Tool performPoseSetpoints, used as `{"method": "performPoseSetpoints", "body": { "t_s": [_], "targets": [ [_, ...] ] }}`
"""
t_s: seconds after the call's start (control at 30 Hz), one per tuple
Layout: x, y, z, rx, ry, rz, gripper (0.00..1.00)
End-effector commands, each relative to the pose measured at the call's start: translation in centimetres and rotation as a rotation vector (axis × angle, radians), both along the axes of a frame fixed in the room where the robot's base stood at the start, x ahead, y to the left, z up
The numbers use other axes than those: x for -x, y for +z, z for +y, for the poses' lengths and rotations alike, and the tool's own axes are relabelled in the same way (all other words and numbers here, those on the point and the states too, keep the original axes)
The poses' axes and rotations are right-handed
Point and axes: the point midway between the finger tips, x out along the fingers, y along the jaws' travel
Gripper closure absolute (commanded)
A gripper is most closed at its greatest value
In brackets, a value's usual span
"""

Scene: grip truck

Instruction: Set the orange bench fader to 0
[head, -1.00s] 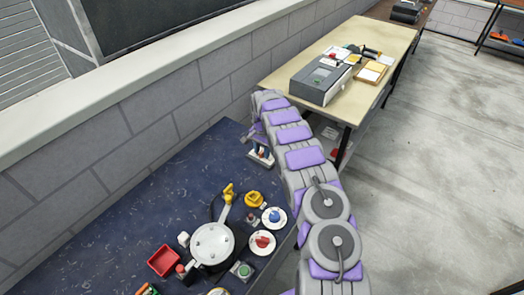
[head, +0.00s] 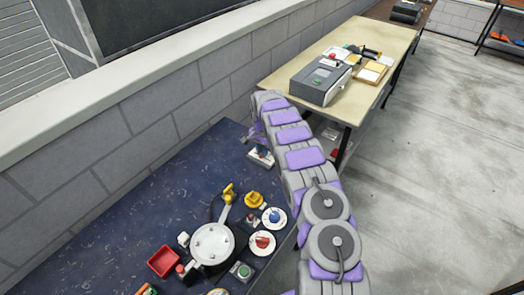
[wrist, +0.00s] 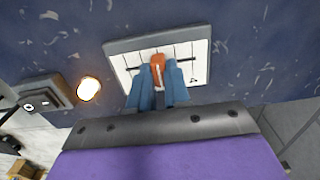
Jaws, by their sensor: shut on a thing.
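The bench fader panel (wrist: 196,52) is a grey-edged white plate with a dark slot and several tick lines. Its orange fader knob (wrist: 157,60) stands near the middle of the slot. My gripper (wrist: 158,76) has blue fingers on both sides of the knob and is shut on it. The scale numbers are too small to read. In the head view the fader panel (head: 262,157) lies on the dark blue bench (head: 190,165), partly hidden by my gripper (head: 256,140); the knob cannot be made out there.
A round glowing light (wrist: 88,89) and a grey box (wrist: 40,97) are beside the panel. A beige table (head: 372,42) stands beyond.

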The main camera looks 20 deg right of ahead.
Motion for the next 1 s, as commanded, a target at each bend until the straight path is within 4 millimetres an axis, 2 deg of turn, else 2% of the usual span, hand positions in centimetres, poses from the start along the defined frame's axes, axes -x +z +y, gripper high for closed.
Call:
{"method": "performPoseSetpoints", "body": {
  "t_s": [0.27, 0.7, 1.0],
  "targets": [
    [0.8, 0.3, -0.7, 0.003, 0.000, 0.001, 1.00],
    [3.6, 0.2, -2.5, 0.002, 0.000, 0.001, 1.00],
    [3.9, 0.0, -2.6, 0.002, -0.001, 0.003, 1.00]
  ]
}}
